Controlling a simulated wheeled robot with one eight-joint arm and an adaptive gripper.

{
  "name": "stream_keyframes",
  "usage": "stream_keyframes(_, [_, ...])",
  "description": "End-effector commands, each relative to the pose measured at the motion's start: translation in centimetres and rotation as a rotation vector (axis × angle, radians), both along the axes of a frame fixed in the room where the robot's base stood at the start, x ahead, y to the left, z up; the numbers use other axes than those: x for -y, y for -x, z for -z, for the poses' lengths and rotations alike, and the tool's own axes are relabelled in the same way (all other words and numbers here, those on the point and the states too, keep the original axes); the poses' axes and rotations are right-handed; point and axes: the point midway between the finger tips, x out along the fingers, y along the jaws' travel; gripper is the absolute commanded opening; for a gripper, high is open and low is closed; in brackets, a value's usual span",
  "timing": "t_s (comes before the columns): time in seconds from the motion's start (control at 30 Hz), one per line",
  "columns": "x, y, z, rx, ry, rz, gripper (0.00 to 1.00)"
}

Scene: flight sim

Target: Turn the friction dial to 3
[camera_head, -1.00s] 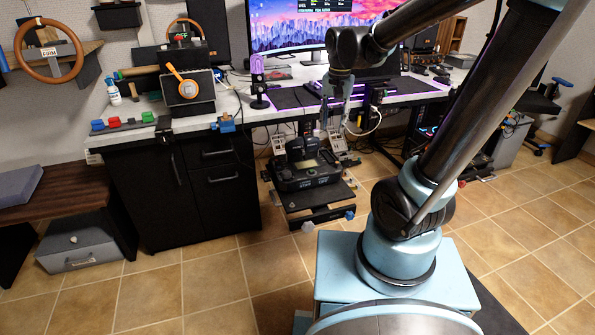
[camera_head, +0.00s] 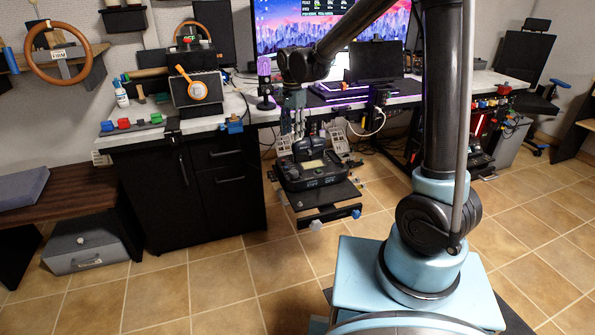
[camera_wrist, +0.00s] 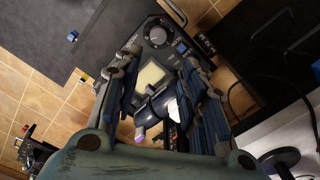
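A black control unit (camera_head: 313,172) with a pale display and dark levers sits on a low black stand in front of the desk. In the wrist view, the unit's top shows the pale display (camera_wrist: 152,75) and a round dark dial (camera_wrist: 158,36) with light marks around it. The dial's numbers and label are too small to read. My gripper (camera_wrist: 160,62) is open, with its two fingers spread on either side of the display, apart from the dial. A dark lever with a pale part (camera_wrist: 155,108) shows between the fingers. In the head view my gripper (camera_head: 297,130) hangs over the unit's back part.
The desk (camera_head: 345,108) with a monitor, laptop and microphone stands behind the unit. A black cabinet (camera_head: 225,190) is to its left, with coloured blocks on top. White pedals (camera_head: 284,145) and cables are behind the unit.

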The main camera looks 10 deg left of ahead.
Motion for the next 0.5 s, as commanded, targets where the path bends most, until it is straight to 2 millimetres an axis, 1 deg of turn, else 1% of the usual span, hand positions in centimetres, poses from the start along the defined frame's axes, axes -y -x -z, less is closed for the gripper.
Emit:
stream_keyframes(0.17, [0.2, -0.2, 1.3, 0.000, 0.001, 0.006, 0.39])
stream_keyframes(0.27, [0.2, -0.2, 2.7, 0.000, 0.000, 0.006, 0.39])
stream_keyframes(0.5, [0.1, -0.2, 6.8, 0.000, 0.000, 0.005, 0.39])
